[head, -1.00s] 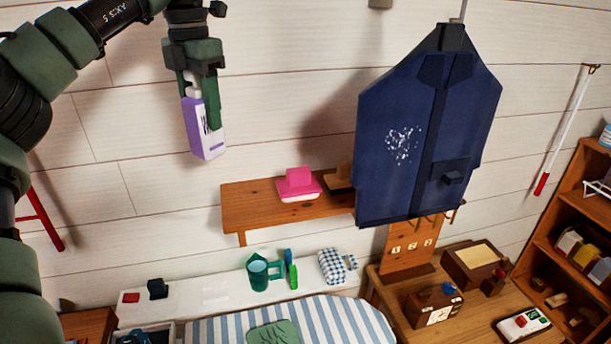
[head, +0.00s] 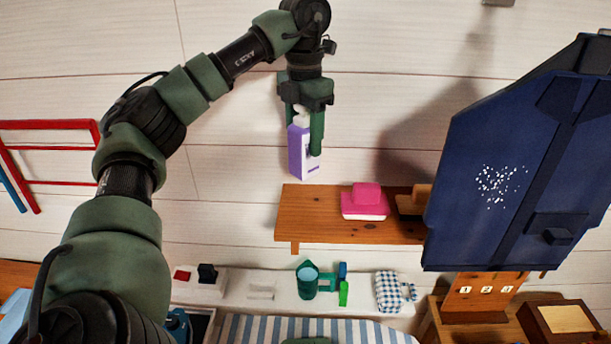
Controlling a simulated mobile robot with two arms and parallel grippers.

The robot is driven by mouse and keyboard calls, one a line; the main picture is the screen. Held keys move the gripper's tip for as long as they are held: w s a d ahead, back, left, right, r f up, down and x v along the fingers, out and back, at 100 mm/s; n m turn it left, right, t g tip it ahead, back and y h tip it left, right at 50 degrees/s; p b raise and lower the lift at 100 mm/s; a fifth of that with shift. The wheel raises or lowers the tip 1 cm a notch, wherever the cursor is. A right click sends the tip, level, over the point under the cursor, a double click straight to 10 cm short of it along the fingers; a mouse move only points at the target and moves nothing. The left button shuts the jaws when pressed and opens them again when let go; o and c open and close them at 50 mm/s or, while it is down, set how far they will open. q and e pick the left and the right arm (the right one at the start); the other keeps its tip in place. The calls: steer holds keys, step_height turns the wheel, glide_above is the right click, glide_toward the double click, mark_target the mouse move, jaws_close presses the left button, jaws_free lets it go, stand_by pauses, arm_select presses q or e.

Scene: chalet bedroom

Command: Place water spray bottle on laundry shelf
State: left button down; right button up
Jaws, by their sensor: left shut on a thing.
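A purple and white spray bottle (head: 295,151) hangs upright in my left gripper (head: 304,140), which is shut on it. The bottle is just above the left part of a wooden wall shelf (head: 310,212). Its base looks close to the shelf's back edge, but I cannot tell whether it touches. My right gripper is not in view.
A wooden-backed item (head: 412,203) stands farther right on the shelf, partly hidden by a hanging dark blue jacket (head: 500,180). The shelf's left part is clear.

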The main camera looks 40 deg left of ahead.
mark_target(303, 176)
arm_select(q)
step_height(303, 176, down, 3)
steer(key=shift+s+d+r, duration=0.1)
steer(key=shift+r, duration=0.05)
steer(key=shift+s+f, duration=0.1)
steer(key=shift+f, duration=1.5)
step_height(303, 176, down, 3)
steer(key=shift+s+r, duration=0.1)
steer(key=shift+r, duration=0.05)
steer(key=shift+f, duration=0.4)
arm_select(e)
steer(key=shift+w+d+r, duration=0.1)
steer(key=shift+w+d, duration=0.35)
arm_select(q)
steer(key=c, duration=0.6)
jaws_free()
steer(key=shift+f, duration=0.1)
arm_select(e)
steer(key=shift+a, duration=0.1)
